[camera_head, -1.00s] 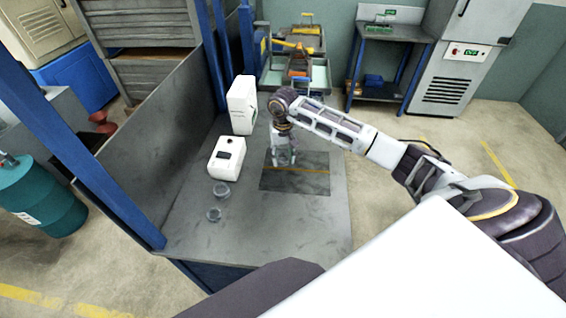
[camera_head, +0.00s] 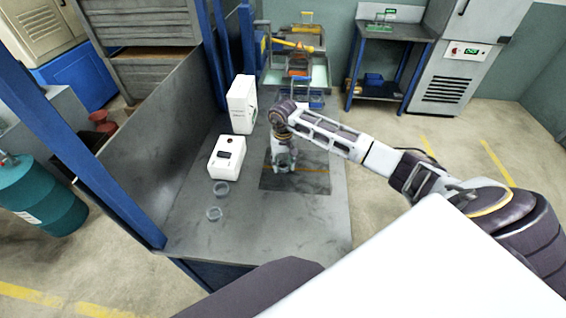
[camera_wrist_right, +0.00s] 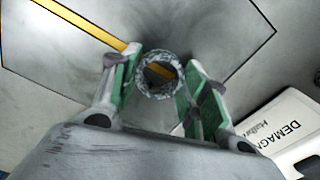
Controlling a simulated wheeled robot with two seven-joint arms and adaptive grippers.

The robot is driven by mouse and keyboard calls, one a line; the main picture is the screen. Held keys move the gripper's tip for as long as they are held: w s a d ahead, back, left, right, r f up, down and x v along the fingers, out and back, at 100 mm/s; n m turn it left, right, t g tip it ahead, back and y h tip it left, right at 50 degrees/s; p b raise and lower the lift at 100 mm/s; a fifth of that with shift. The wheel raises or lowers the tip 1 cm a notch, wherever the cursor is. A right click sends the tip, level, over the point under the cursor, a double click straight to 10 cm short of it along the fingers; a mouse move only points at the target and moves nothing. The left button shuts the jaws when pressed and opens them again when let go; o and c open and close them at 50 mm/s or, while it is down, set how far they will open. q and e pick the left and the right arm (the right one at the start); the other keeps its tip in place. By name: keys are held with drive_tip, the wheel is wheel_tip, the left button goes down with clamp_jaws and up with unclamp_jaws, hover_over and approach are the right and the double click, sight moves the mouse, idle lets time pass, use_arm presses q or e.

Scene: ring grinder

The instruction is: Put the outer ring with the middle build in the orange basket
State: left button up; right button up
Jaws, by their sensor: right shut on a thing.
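My right gripper (camera_head: 284,165) is low over the dark mat (camera_head: 308,181) on the grey table. In the right wrist view, its green-padded fingers (camera_wrist_right: 158,72) are shut on a grey metal ring (camera_wrist_right: 160,54), whose open centre faces the camera. In the head view the held ring is too small to make out. Two other rings, one farther (camera_head: 221,188) and one nearer (camera_head: 214,213), lie apart on the table to the left. An orange part (camera_head: 299,74) shows among the bins behind the table; I cannot tell whether it is the orange basket. My left gripper is not in view.
A low white device (camera_head: 227,158) and a tall white box (camera_head: 242,105) stand left of the gripper. The low one also shows in the wrist view, marked DEMAGN (camera_wrist_right: 285,128). A grey panel (camera_head: 160,140) bounds the table's left side. The table's front is clear.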

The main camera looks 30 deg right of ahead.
drive_tip(key=o, duration=1.1)
drive_tip(key=shift+r, duration=0.2)
drive_tip(key=shift+r, duration=0.75)
drive_tip(key=shift+r+b, duration=0.85)
drive_tip(key=shift+r, duration=4.35)
drive_tip(key=shift+o, duration=0.5)
drive_tip(key=shift+a, duration=0.15)
